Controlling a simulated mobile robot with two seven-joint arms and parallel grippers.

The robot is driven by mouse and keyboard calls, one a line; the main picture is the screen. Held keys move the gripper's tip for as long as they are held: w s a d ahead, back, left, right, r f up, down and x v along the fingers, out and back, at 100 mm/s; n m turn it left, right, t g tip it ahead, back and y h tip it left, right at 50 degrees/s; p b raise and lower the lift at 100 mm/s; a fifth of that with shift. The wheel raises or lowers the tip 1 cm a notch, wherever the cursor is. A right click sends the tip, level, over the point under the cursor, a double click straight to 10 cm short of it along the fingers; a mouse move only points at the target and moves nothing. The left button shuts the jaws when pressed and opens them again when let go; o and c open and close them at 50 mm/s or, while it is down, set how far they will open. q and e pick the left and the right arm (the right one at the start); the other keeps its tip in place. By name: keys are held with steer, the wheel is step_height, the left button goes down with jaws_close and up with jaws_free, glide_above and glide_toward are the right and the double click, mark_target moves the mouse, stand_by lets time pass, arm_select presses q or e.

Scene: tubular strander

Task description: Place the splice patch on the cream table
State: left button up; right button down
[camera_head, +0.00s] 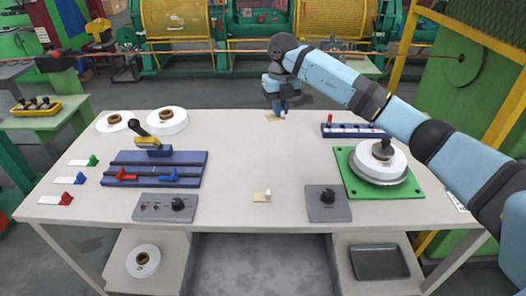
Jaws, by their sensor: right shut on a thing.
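The cream table (230,150) fills the middle of the head view. My right gripper (280,112) points down at the table's far edge, near the middle. It is shut on a small flat tan piece (273,119), which looks like the splice patch. The fingers hide part of this piece, and I cannot tell whether it touches the tabletop. My left gripper is not in view.
A blue clamp fixture (190,158) and white rolls (172,127) stand on the left. A green plate with a white spool (378,165), a blue rack (350,131) and a grey control box (327,204) are on the right. The table's middle is clear.

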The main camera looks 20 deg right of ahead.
steer(key=d+m, duration=0.1)
steer(key=m, duration=0.2)
glide_toward(280, 164)
step_height(280, 164, down, 7)
steer(key=shift+w+r, duration=0.1)
steer(key=shift+w, duration=0.05)
stand_by(0.4)
steer(key=c, duration=1.6)
jaws_free()
steer(key=shift+f, duration=0.2)
steer(key=o, duration=0.4)
step_height(280, 164, up, 12)
steer(key=shift+r, duration=0.2)
